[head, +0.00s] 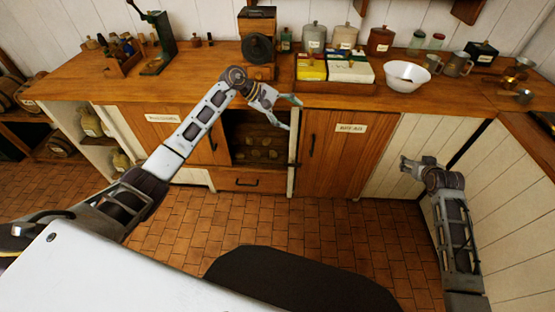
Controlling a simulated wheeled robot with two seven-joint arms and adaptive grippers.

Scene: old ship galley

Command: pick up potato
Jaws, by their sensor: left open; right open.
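Several small, dull brown roundish lumps (262,154), which look like potatoes, lie in the dark open compartment (265,125) under the middle of the counter. They are small and in shadow. My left gripper (294,113) is open and empty, in front of the counter edge at the upper right of that compartment, apart from the lumps. Its arm crosses in from the left and covers part of the cupboard front. My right gripper (404,168) is open and empty, low at the right in front of the pale panelled cupboard.
The wooden counter (215,70) holds a white bowl (407,76), boxes (348,68), canisters (313,36), mugs (458,64) and a dark grinder-like device (258,48). A drawer (248,181) lies below the compartment, a closed door (335,150) to its right. The tiled floor (300,220) in front is clear.

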